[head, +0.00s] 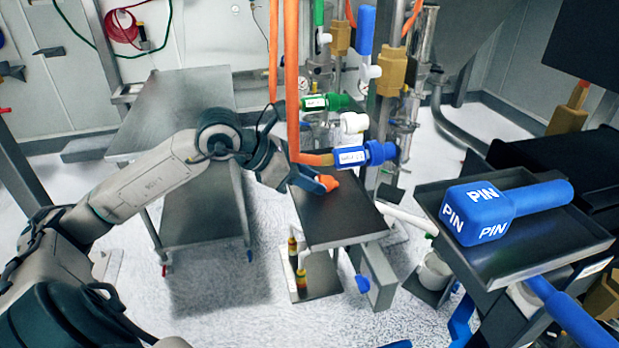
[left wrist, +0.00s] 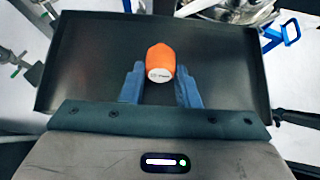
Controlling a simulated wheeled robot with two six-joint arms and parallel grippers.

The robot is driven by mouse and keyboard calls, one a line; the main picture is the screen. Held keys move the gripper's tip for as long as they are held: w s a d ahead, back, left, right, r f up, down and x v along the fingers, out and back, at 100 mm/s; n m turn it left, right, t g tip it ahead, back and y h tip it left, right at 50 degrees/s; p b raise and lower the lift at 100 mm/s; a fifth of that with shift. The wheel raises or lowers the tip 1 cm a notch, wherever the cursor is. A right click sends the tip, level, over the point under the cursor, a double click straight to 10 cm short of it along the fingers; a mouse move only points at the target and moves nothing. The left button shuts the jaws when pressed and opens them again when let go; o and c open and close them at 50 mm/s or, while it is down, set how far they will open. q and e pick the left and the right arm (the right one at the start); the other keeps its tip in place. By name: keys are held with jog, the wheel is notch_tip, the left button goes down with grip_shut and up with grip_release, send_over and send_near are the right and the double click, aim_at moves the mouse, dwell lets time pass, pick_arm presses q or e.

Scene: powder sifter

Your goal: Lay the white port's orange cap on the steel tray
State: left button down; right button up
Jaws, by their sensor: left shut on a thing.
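My left gripper (head: 318,182) is shut on the orange cap (head: 328,183), over the dark steel tray (head: 345,220). In the left wrist view the cap (left wrist: 160,62) sits between the tips of the blue fingers (left wrist: 160,85), with a pale end facing the camera. The tray (left wrist: 75,65) fills the background there. I cannot tell whether the cap touches the tray. The white port (head: 352,123) is behind the tray, above a blue fitting (head: 378,153) on an orange hose. My right gripper is not in view.
A green fitting (head: 325,102) sits above the white port. Orange hoses (head: 291,70) hang close to my left gripper. A steel table (head: 180,110) stands at left. A blue PIN-marked piece (head: 490,212) lies on another tray at right. The held tray area around the cap looks bare.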

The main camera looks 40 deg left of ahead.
pick_arm(q)
jog(key=c, duration=1)
grip_release()
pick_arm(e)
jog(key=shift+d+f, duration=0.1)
pick_arm(q)
jog(key=shift+s+a+r+b, duration=0.25)
jog(key=shift+s+a+b, duration=0.2)
jog(key=shift+b, duration=0.45)
jog(key=shift+s+a+r+b, duration=0.3)
jog(key=shift+s+r+b, duration=0.15)
jog(key=shift+b, duration=0.55)
pick_arm(e)
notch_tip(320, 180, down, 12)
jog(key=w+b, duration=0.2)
jog(key=b, duration=0.7)
pick_arm(q)
jog(key=shift+b+v, duration=1.55)
jog(key=shift+v, duration=2.5)
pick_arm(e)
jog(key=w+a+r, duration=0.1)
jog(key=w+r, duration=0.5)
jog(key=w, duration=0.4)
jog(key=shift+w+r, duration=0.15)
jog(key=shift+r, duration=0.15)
pick_arm(q)
jog(key=shift+w+d+r, duration=0.1)
jog(key=shift+r, duration=0.05)
